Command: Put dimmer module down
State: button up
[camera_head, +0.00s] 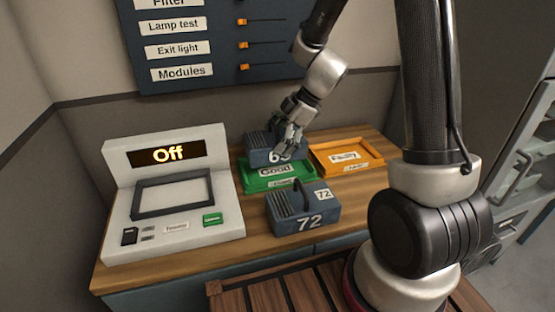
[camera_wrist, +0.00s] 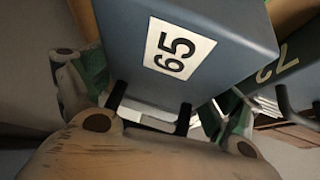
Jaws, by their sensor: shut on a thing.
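My gripper (camera_head: 290,135) is shut on a blue-grey dimmer module (camera_head: 262,152) at the green tray marked "Good" (camera_head: 279,185). The module has dark ribs, and its front number is partly hidden by my fingers. In the wrist view, the held module (camera_wrist: 225,38) carries a white label reading 65, with its dark handle at my gripper (camera_wrist: 150,118). The module sits over the back of the green tray; I cannot tell whether it touches the tray floor. A second module, marked 72 (camera_head: 312,223), stands upright on the bench in front of the green tray.
An orange tray marked "Faulty" (camera_head: 345,170) lies right of the green one. A slider panel (camera_head: 205,72) hangs behind. The wooden bench (camera_head: 250,253) is bare near its front edge.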

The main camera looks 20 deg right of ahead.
notch_tip(320, 180, down, 6)
jog(key=shift+r, duration=0.1)
jog(key=o, duration=1.6)
jog(key=shift+o, duration=0.2)
jog(key=v, duration=1.2)
jog(key=s+d+r+m+t+h, duration=0.1)
jog(key=s+d+r+m+h, duration=0.2)
jog(key=s+r+m, duration=0.3)
jog(key=s+d+r+m+t+h, duration=0.1)
jog(key=s+d+r+m+h, duration=0.2)
jog(key=s+m, duration=0.8)
jog(key=s+d+r, duration=0.2)
jog(key=s+r, duration=0.2)
jog(key=s, duration=0.2)
jog(key=shift+s+d+m, duration=0.15)
jog(key=shift+d+m, duration=0.2)
jog(key=shift+m, duration=0.05)
jog(key=shift+r, duration=0.15)
